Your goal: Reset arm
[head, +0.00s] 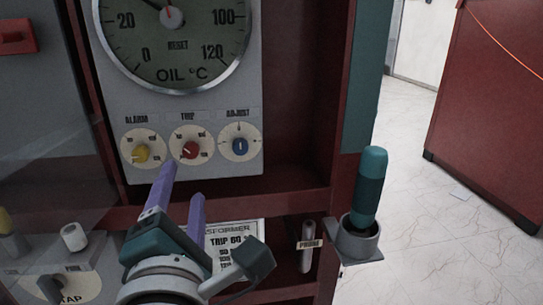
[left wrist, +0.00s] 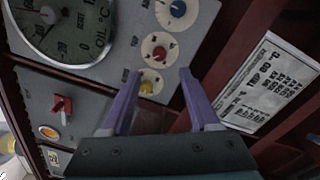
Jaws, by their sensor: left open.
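My left gripper (head: 182,188) is open and empty, its two purple fingers pointing up toward the control panel (head: 200,175), just below the red trip knob (head: 191,150). The yellow alarm knob (head: 141,154) is to its left and the blue adjust knob (head: 240,146) to its right. In the left wrist view the gripper (left wrist: 155,82) has its fingers spread apart, with the yellow knob (left wrist: 147,88) showing between them. I cannot tell whether a finger touches the panel. My right gripper is not in view.
The oil temperature dial (head: 172,35) is above the knobs. A teal-handled tool (head: 369,190) stands in a grey holder (head: 357,243) at the right. A probe tube (head: 307,250) and a printed label (head: 235,240) are below. A red cabinet (head: 490,110) stands beyond open floor.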

